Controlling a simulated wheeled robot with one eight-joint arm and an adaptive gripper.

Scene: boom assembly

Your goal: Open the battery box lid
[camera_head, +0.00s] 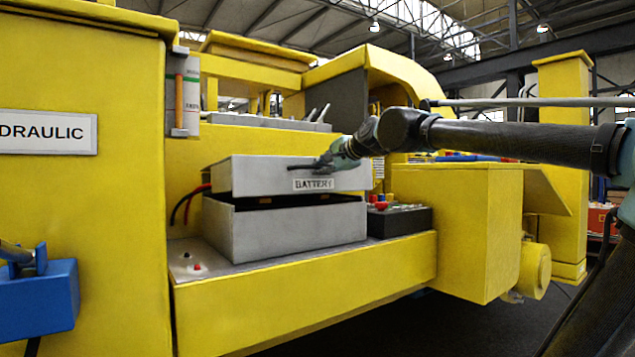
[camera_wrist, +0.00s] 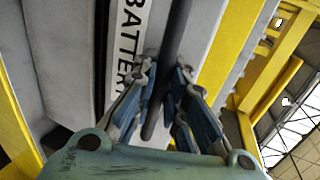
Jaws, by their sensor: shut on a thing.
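The grey battery box (camera_head: 285,228) stands on a yellow ledge of the machine. Its grey lid (camera_head: 255,176) bears a BATTERY label (camera_head: 313,184) on the front face. A dark gap shows between lid and box, so the lid is slightly raised. My gripper (camera_head: 322,165) is at the lid's front, above the label. In the wrist view, my gripper's blue fingers (camera_wrist: 165,78) sit on both sides of a black bar handle (camera_wrist: 178,25), shut on it. The box's inside is hidden.
Red and black cables (camera_head: 188,203) run to the box's left side. A black control unit with coloured knobs (camera_head: 398,219) stands close to its right. A yellow cabinet (camera_head: 85,180) rises at the left, and a yellow block (camera_head: 465,230) juts out at the right.

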